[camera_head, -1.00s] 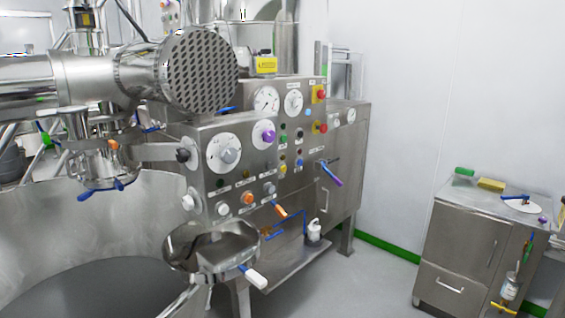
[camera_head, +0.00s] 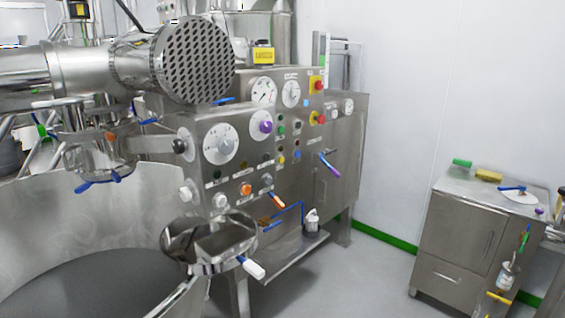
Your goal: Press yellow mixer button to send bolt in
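The steel mixer control panel (camera_head: 310,185) stands left of centre. Nothing touches the yellow button. I cannot pick out a bolt in this view. Neither of my grippers is in view.
A large steel bowl (camera_head: 130,205) fills the lower left, with a perforated cylinder (camera_head: 194,62) above. A steel cabinet (camera_head: 455,237) stands at right; the floor between is clear.

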